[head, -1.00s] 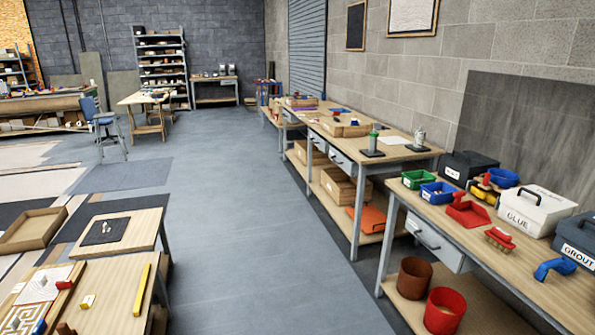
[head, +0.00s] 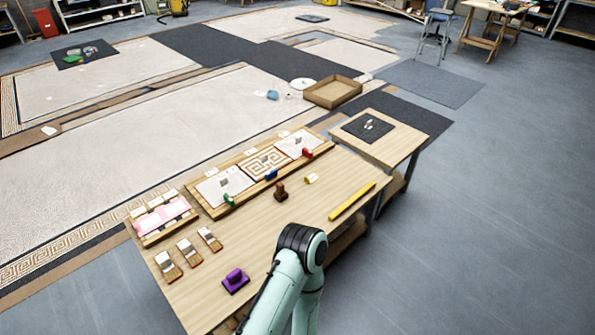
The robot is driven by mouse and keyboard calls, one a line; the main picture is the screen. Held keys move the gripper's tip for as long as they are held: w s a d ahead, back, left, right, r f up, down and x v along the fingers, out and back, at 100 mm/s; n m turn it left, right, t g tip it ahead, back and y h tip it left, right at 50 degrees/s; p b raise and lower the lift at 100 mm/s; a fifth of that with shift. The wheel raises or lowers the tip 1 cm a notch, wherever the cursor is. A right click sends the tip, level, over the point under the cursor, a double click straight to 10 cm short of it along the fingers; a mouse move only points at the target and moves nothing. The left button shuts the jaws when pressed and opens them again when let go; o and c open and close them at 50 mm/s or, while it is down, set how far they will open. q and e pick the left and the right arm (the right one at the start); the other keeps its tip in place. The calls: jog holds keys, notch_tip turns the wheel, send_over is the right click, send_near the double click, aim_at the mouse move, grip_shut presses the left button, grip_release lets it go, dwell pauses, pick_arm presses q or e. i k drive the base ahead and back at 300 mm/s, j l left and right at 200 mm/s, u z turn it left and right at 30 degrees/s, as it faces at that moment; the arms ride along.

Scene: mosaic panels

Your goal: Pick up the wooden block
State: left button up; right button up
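A small dark brown wooden block (head: 281,193) with a raised top stands upright on the wooden worktable (head: 268,222), just in front of the panel tray. A smaller pale block (head: 312,178) lies to its right; I cannot tell what it is made of. One of my arms, pale green with a dark joint, rises from the bottom edge over the table's near side, in front of the brown block and apart from it in the picture. Neither gripper shows in the head view.
A long wooden tray (head: 216,213) holds mosaic panels with green, blue and red pieces. A yellow bar (head: 352,201), a purple-handled tool (head: 235,281), several brushes (head: 188,252) and a pink-topped tray (head: 143,238) share the table. A smaller table (head: 398,140) adjoins behind right. Open grey floor (head: 480,220) lies right.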

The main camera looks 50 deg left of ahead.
aim_at(280, 195)
jog(key=i+u, duration=0.3)
jog(key=i, duration=0.5)
jog(key=i+l+u, duration=0.3)
jog(key=i, duration=0.45)
jog(key=i+z, duration=0.15)
jog(key=z, duration=0.2)
jog(key=i+j+z, duration=0.15)
jog(key=z, duration=0.2)
jog(key=i+j+z, duration=0.15)
jog(key=z, duration=5.75)
